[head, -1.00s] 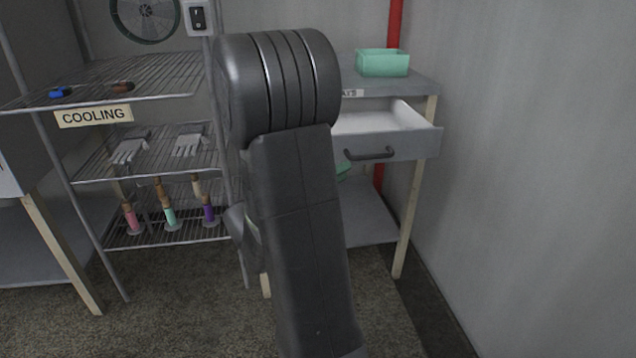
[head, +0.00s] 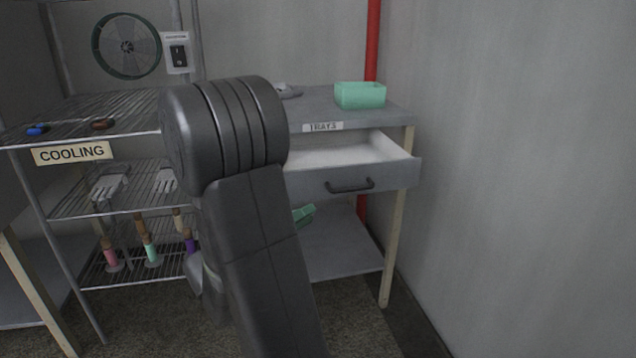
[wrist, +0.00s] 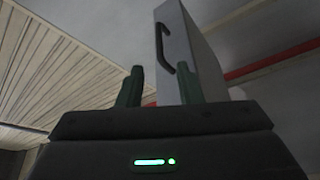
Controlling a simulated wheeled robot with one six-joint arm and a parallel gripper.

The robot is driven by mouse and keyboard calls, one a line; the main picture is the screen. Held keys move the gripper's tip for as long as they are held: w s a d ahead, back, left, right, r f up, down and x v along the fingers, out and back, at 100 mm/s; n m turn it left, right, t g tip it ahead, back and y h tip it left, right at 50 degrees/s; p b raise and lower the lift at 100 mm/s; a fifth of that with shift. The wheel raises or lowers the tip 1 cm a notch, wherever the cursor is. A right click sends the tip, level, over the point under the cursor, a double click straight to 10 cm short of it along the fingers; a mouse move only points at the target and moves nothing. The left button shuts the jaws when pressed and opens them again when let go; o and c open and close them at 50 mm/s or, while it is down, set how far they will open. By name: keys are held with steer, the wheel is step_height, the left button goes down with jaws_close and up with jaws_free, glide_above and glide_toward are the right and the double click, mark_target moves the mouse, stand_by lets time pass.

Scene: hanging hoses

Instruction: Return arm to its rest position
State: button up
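My arm (head: 245,220) rises through the middle of the head view, its dark elbow joint in front of the shelf and the drawer table. My gripper (wrist: 160,88) shows in the wrist view, with its two green fingers apart and nothing between them. Behind the fingers, the drawer front with its dark handle (wrist: 165,45) appears at a steep angle, apart from them. The drawer (head: 365,180) labelled TRAYS stands open and looks empty where visible.
A green tray (head: 360,96) sits on the table top. Another green object (head: 303,215) lies below the drawer. The wire shelf at left, labelled COOLING (head: 72,153), holds small parts, gloves (head: 110,183) and several colored-handled tools. A fan (head: 127,46) and switch (head: 177,53) are behind. A wall bounds the right.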

mark_target(352, 190)
steer(key=b+x, duration=0.1)
steer(key=x, duration=1.2)
steer(key=shift+d, duration=0.15)
steer(key=shift+b, duration=0.35)
